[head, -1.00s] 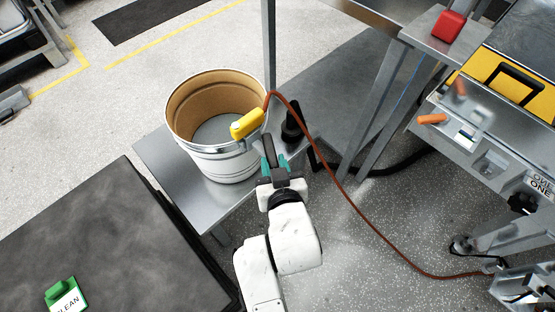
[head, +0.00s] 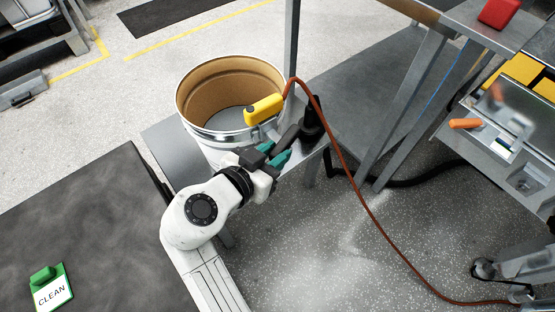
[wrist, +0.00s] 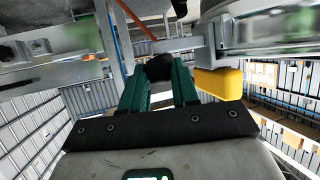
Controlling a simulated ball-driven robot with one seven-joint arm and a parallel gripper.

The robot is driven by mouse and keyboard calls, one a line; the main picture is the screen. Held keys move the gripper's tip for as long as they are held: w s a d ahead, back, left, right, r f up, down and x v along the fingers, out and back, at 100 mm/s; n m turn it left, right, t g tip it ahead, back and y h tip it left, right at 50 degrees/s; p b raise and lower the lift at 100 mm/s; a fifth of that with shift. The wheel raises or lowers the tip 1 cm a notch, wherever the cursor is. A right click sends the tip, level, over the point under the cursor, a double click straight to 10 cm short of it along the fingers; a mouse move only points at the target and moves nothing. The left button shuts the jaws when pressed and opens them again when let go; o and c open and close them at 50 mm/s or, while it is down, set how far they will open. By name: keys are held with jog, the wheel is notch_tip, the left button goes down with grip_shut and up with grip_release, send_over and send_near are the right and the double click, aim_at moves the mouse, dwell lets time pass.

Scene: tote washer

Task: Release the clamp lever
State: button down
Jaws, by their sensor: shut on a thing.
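A dark-gripped lever (head: 289,137) sits beside the white drum (head: 222,148), just right of and below a yellow clamp body (head: 263,109) at the drum's rim. I take this dark lever for the clamp lever. My gripper (head: 275,151) has its teal fingers closed around the lever's grip. In the wrist view the black grip end (wrist: 158,68) shows between the fingertips of my gripper (wrist: 159,80), in front of a metal bar. The yellow body (wrist: 218,83) is just to the right there. The lever's pivot is hidden.
A red-brown cable (head: 345,160) runs from the yellow body down to the floor at right. A black upright object (head: 312,118) stands close behind the lever. A machine with an orange handle (head: 465,123) is at right. A dark table (head: 90,215) with a CLEAN sign (head: 52,290) is at left.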

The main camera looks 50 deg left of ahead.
jog(key=shift+a+m+h+b, duration=0.4)
jog(key=shift+m+h+b, duration=0.15)
jog(key=shift+m+h, duration=0.45)
jog(key=shift+a+m+h+b, duration=0.25)
jog(key=shift+m+h+b, duration=0.3)
jog(key=shift+h, duration=0.35)
jog(key=shift+d+n+y+p, duration=0.4)
jog(key=shift+n+y+p, duration=0.4)
jog(key=shift+y, duration=0.2)
jog(key=shift+a, duration=0.1)
dwell(0.5)
jog(key=c, duration=0.9)
grip_release()
jog(key=p+v, duration=0.2)
jog(key=v, duration=0.9)
jog(key=shift+f, duration=0.1)
